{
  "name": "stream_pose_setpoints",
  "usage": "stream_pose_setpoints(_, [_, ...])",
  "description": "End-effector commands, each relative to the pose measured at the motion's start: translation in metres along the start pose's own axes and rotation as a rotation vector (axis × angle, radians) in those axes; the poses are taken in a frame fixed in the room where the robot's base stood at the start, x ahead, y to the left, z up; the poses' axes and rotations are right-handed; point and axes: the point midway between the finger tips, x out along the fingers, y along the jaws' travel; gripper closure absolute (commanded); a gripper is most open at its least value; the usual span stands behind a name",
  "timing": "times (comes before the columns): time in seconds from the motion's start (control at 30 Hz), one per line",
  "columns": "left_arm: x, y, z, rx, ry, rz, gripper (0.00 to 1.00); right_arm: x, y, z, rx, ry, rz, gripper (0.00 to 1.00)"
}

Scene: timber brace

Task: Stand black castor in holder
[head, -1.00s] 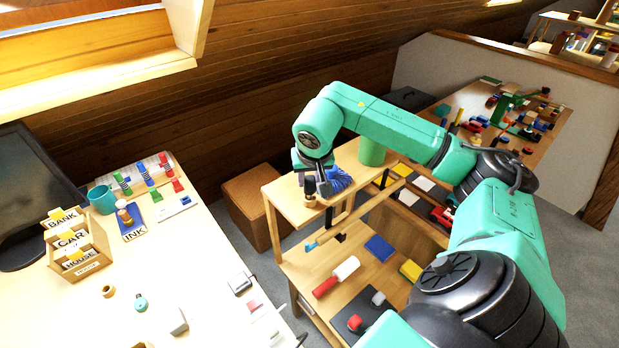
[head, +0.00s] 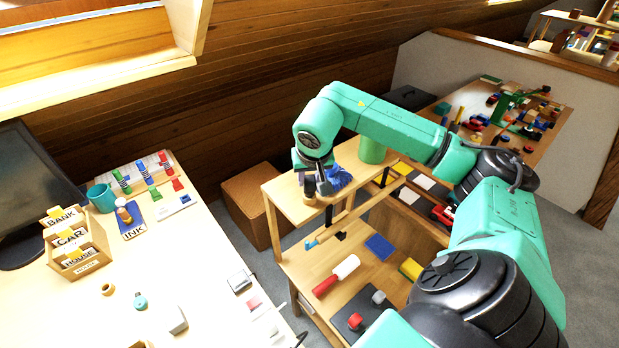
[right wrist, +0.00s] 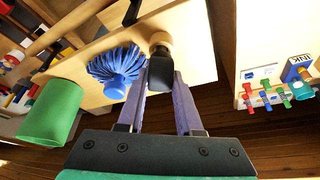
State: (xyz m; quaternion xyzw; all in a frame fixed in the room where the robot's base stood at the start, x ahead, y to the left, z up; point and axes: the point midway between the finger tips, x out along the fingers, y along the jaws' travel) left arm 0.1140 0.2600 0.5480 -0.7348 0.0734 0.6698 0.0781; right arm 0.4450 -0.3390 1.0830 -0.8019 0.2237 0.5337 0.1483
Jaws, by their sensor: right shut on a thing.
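My right gripper (head: 316,178) is over the near left corner of the raised wooden shelf (head: 288,203). In the right wrist view its two fingers (right wrist: 165,85) are shut on a dark block-like piece, which I take to be the black castor (right wrist: 160,68). A round light-wood piece (right wrist: 159,41), perhaps the holder, is directly at the castor's far end. My left gripper is not in view.
A blue bristly brush (right wrist: 115,65) stands close beside the fingers. A green cylinder (head: 371,150) stands farther along the shelf. The lower bench (head: 335,262) holds several tools and blocks. A white desk (head: 190,260) with stamps and a card box is at left.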

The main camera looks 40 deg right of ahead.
Motion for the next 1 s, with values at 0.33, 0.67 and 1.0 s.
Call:
stream_pose_setpoints(0.33, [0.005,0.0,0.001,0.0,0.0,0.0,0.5,0.005,0.0,0.003,0.0,0.0,0.0,1.0])
stream_pose_setpoints(0.67, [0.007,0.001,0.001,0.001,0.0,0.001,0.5,0.008,0.0,0.004,0.0,0.0,0.0,1.0])
stream_pose_setpoints(1.0, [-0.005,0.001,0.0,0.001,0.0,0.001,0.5,-0.005,0.0,-0.002,0.0,0.0,0.0,1.0])
